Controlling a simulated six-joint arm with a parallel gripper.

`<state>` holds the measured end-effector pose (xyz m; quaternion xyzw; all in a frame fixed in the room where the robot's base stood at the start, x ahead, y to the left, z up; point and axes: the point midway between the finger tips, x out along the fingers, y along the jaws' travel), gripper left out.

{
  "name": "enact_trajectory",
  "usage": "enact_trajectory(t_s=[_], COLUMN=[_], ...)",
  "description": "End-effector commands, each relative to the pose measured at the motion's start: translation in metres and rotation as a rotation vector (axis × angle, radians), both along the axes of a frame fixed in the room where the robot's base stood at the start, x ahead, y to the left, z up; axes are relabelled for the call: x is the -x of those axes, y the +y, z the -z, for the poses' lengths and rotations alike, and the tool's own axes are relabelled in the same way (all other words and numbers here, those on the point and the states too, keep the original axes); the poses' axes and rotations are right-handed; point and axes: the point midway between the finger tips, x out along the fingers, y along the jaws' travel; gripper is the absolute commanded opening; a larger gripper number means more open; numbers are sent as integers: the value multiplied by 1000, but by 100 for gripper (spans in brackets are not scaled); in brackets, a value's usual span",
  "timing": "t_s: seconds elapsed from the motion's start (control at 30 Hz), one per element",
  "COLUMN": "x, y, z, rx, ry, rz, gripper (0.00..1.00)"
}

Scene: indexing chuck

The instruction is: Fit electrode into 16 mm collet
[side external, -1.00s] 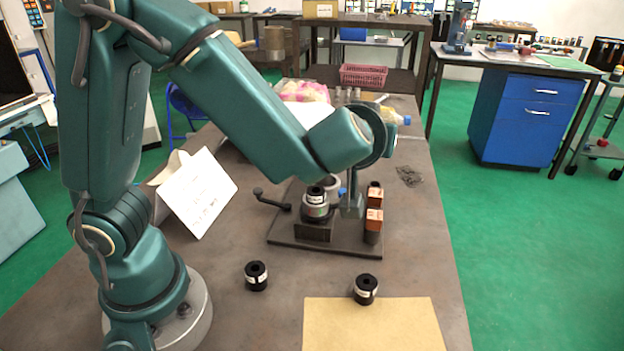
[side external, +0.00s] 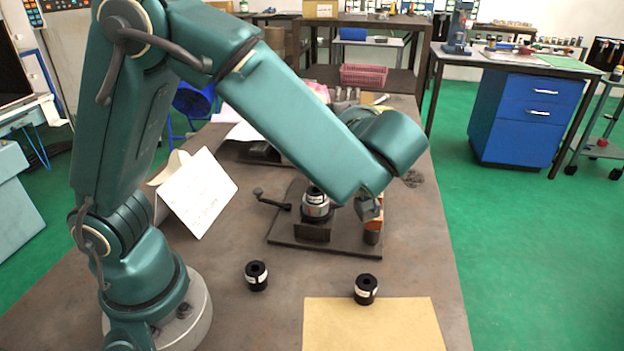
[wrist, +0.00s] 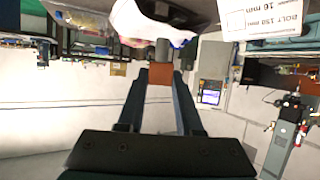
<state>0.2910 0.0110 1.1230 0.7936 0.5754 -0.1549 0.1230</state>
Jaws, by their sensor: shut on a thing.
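My gripper (wrist: 160,85) is shut on the electrode, a copper block (wrist: 160,74) with a grey round shank (wrist: 162,49) beyond the fingertips. In the side view my gripper (side external: 368,208) is small and partly hidden by my wrist, to the right of the chuck. The chuck (side external: 316,212) stands on a dark base plate (side external: 335,247); a black collet with a white label sits in its top. Copper also shows just below my gripper (side external: 374,223), above a dark round piece (side external: 372,238). Two more black labelled collets (side external: 256,276) (side external: 366,290) stand apart on the bench.
The chuck's crank handle (side external: 268,196) sticks out left. A white sign (side external: 196,192) leans on the bench at left. A tan sheet (side external: 374,328) lies at the front. Bench space between the loose collets is clear. Small grey cylinders (side external: 345,95) stand at the back.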

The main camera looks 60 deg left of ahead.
Motion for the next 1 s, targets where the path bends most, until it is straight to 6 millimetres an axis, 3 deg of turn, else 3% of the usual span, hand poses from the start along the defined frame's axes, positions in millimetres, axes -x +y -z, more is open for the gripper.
enact_trajectory(t_s=[0.63, 1.0], x=[-4, -4], y=[8, 8], z=[12, 38], rx=[-11, -11], ry=[17, 17], rz=[-51, -50], gripper=[0, 0])
